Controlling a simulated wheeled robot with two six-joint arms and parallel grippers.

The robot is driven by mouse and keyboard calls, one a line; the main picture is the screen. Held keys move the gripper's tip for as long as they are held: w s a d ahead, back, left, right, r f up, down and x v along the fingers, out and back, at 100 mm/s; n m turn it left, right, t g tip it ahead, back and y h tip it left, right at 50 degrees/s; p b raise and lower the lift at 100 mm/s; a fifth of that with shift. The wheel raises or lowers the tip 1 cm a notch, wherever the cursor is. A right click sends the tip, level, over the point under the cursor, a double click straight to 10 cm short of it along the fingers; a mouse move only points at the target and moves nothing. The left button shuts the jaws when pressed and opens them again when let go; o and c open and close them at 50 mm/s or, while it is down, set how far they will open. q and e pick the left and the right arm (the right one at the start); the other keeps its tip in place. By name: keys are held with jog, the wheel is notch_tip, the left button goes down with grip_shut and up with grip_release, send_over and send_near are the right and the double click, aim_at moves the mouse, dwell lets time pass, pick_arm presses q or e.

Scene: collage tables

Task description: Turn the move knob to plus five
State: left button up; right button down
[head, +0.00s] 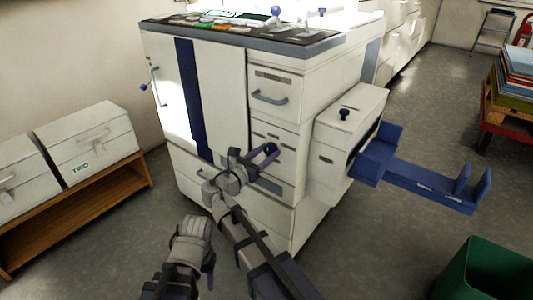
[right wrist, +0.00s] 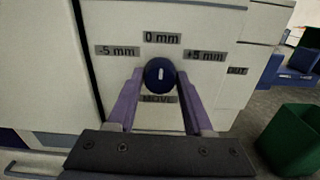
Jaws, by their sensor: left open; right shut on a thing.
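The move knob (right wrist: 160,73) is a round dark blue dial with a short white mark on the white machine front. In the right wrist view its mark stands about upright, towards the 0 mm label (right wrist: 161,38). The -5 mm label (right wrist: 117,50) is to its left and the +5 mm label (right wrist: 205,56) to its right. The MOVE label (right wrist: 158,99) is below. My right gripper (head: 268,156) has its purple fingers on both sides of the knob, shut on it. In the head view the gripper largely hides the knob. My left gripper (head: 209,267) is open, low in front of the machine.
The white machine (head: 218,90) has a drawer handle (head: 270,98) above the knob and a blue output tray (head: 430,183) jutting out right. A green bin (head: 485,270) stands at the lower right. A wooden bench (head: 75,215) with white boxes is left. Open floor lies between.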

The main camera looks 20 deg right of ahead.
jog(key=m, duration=0.5)
jog(key=shift+m, duration=0.3)
jog(key=m, duration=0.6)
dwell(0.4)
jog(key=shift+c, duration=1.5)
grip_release()
